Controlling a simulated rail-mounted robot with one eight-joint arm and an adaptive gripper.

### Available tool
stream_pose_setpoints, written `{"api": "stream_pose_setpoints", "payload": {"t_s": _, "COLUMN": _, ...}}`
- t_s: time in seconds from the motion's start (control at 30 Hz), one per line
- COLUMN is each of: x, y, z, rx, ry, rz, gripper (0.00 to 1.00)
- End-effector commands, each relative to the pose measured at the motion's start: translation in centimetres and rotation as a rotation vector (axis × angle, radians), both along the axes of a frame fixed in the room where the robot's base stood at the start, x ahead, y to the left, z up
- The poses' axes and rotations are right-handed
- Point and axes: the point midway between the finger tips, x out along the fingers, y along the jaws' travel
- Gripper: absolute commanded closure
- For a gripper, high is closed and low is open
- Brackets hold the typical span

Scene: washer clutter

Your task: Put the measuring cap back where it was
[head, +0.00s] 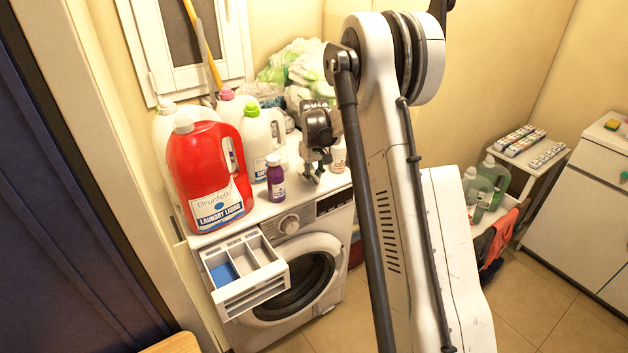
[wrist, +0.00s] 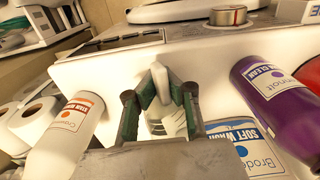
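My gripper (head: 313,177) is low over the front of the washer top, between a purple bottle (head: 275,178) and a small white bottle (head: 338,158). In the wrist view, its two green-padded fingers (wrist: 158,108) stand on either side of a pale object (wrist: 159,84) with a ribbed lower part. This looks like the measuring cap, but its outline is partly hidden by the fingers. I cannot tell whether both pads touch it. No cap can be made out in the head view. The washer (head: 338,197) has its detergent drawer (head: 245,272) pulled out, with a blue compartment.
A red laundry jug (head: 208,165) and a white jug with a green cap (head: 258,140) stand left on the washer.

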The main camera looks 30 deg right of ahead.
Motion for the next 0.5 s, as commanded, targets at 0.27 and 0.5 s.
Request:
{"api": "stream_pose_setpoints", "payload": {"t_s": 0.27, "x": -0.01, "y": 0.0, "z": -0.14, "rx": 0.0, "ry": 0.0, "rz": 0.0, "gripper": 1.0}}
{"api": "stream_pose_setpoints", "payload": {"t_s": 0.5, "x": -0.01, "y": 0.0, "z": -0.81, "rx": 0.0, "ry": 0.0, "rz": 0.0, "gripper": 1.0}}
